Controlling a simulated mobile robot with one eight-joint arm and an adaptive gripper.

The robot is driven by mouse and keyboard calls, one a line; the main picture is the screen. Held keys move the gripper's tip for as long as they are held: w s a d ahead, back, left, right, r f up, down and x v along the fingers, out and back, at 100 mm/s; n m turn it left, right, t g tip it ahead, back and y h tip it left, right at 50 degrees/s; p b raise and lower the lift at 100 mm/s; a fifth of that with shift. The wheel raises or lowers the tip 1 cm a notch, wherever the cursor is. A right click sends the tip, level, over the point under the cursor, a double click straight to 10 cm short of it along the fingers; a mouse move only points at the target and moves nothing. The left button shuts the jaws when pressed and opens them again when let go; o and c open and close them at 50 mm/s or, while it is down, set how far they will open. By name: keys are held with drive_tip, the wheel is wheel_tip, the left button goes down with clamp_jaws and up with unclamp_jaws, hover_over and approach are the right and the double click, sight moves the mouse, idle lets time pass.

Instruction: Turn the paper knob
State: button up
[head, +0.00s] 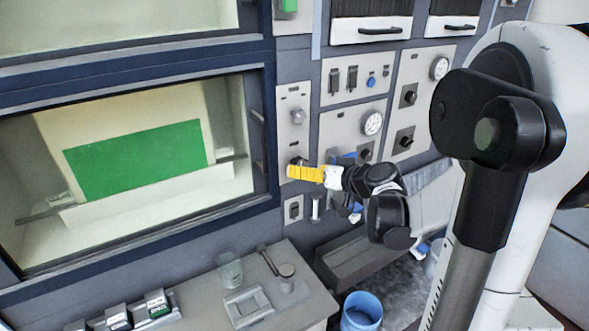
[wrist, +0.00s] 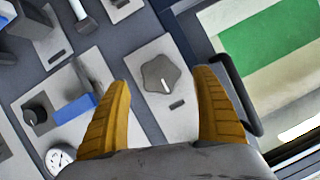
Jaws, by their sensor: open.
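A dark grey star-shaped knob (wrist: 160,75) with a white pointer mark sits on a light panel plate in the wrist view. It appears between the two yellow fingers of my gripper (wrist: 163,79); I cannot tell how deep the fingers reach around it. The fingers stand apart, with visible gaps on both sides of the knob. In the head view my gripper (head: 293,171) is at the narrow panel right of the window, hiding most of the knob there. The labels are too small to read, so I cannot confirm which knob is the paper one.
A black door handle (wrist: 236,95) is close beside one finger in the wrist view. More dark knobs (head: 408,95) and a dial gauge (head: 372,123) are on panels to the right. A bench (head: 300,306) with a glass (head: 229,269) stands below.

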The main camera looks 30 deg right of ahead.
drive_tip(key=x, duration=0.4)
drive_tip(key=shift+w+f, duration=0.15)
drive_tip(key=shift+w, duration=0.15)
drive_tip(key=c, duration=1.2)
drive_tip(key=shift+o, duration=0.2)
drive_tip(key=shift+b, duration=0.35)
